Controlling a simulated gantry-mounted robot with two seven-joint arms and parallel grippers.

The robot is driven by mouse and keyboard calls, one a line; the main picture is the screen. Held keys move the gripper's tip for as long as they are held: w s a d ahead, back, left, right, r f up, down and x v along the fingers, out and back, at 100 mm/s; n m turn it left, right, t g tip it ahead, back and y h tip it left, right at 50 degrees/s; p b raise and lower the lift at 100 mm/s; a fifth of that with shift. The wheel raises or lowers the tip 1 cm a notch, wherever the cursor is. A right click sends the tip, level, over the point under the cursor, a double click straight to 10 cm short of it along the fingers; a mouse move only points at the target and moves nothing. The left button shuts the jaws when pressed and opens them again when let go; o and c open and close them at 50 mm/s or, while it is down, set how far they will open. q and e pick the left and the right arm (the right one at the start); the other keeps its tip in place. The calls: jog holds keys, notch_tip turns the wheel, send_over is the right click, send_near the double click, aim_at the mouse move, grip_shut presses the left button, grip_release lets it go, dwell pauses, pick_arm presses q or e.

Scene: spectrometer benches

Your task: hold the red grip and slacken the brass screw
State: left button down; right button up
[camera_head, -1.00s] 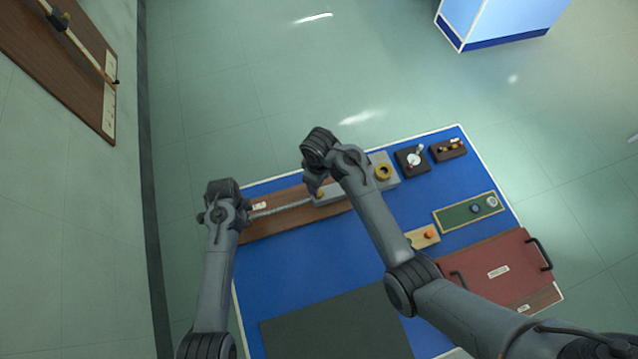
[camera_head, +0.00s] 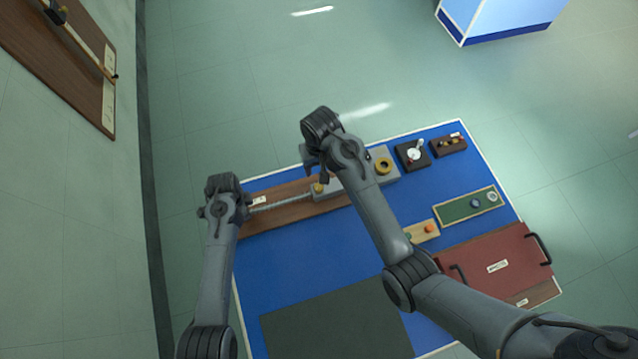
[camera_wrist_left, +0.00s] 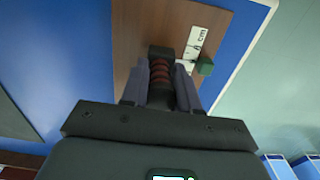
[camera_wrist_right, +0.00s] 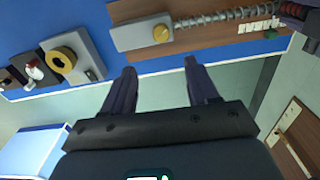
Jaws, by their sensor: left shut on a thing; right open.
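The red ribbed grip (camera_wrist_left: 160,72) lies at the end of the rod over the brown board, between the fingers of my left gripper (camera_wrist_left: 161,82). My left gripper is shut on it; in the head view the gripper (camera_head: 243,208) hides the grip. The brass screw (camera_wrist_right: 161,33) is a round yellow knob on the near end of a grey block (camera_wrist_right: 130,37), beside the spring. It also shows in the head view (camera_head: 318,188). My right gripper (camera_wrist_right: 160,66) is open and empty, apart from the screw, which shows beyond its fingertips.
A coiled spring (camera_head: 280,203) runs between block and grip along the brown board (camera_head: 290,215). A grey housing with a yellow ring (camera_head: 383,166) stands beside the block. Dark boxes, a green panel (camera_head: 468,206) and a red lid (camera_head: 495,267) lie to the right. A dark mat (camera_head: 335,325) is bare.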

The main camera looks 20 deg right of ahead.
aim_at(319, 187)
jog(key=shift+m, duration=0.3)
jog(key=f, duration=1.2)
jog(key=shift+s+a, duration=0.15)
jog(key=shift+s, duration=0.2)
pick_arm(q)
jog(key=shift+a, duration=0.1)
pick_arm(e)
jog(key=c, duration=1)
jog(key=shift+c, duration=0.2)
jog(key=n, duration=0.9)
jog(key=shift+n, duration=0.4)
